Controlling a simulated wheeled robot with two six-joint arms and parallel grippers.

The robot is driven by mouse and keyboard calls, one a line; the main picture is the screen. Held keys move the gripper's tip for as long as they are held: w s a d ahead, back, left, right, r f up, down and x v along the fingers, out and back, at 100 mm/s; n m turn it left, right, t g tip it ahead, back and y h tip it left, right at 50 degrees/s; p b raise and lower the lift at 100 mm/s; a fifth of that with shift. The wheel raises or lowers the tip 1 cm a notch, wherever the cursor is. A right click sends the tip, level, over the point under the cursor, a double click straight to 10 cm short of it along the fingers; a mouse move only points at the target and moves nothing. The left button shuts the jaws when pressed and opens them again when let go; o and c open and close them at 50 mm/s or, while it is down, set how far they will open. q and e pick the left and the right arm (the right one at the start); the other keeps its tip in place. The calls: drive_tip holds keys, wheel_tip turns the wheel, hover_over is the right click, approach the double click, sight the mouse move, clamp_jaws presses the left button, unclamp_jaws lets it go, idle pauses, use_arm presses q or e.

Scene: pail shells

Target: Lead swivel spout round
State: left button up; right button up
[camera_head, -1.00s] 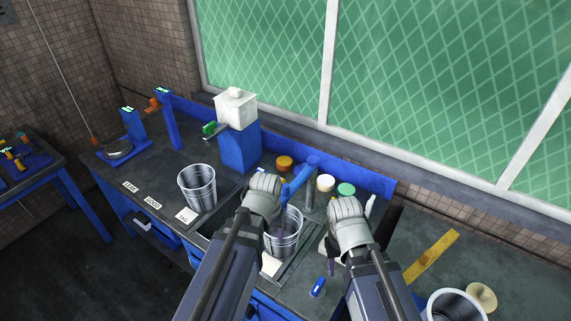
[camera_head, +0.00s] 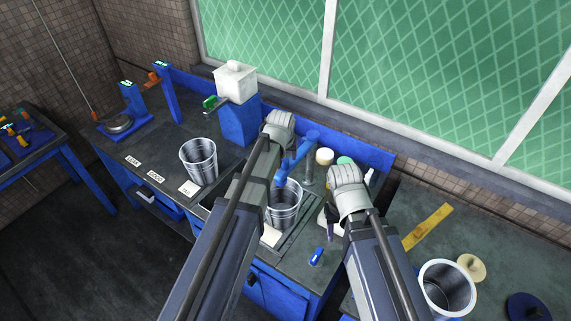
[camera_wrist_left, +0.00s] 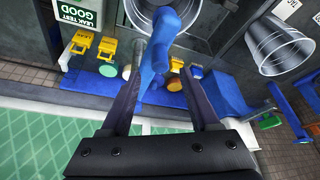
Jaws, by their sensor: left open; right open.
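The blue swivel spout (camera_head: 299,157) slopes from its upright post down toward the metal pail (camera_head: 283,206) on the bench. In the left wrist view the spout (camera_wrist_left: 157,58) lies between the parted dark fingers of my left gripper (camera_wrist_left: 161,76), with gaps beside it; I cannot tell whether either finger touches. In the head view my left gripper's hand (camera_head: 280,126) is just left of the spout's top, and its fingers are hidden. My right gripper (camera_head: 330,224) is open at the right of the pail, its fingers partly hidden.
A second pail (camera_head: 198,160) stands on the bench at left, in front of a white box (camera_head: 235,82) on a blue stand. Coloured lids (camera_head: 324,156) line the back by the window. A small blue item (camera_head: 316,257) lies near the front edge. Another pail (camera_head: 446,288) is at lower right.

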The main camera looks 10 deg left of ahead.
sight(285, 160)
use_arm(q)
drive_tip(key=b+x, duration=0.4)
drive_tip(key=x, duration=0.1)
drive_tip(key=shift+w+f+b, duration=0.1)
drive_tip(key=shift+f+b, duration=0.2)
drive_tip(key=shift+f, duration=0.1)
clamp_jaws()
idle(1.1)
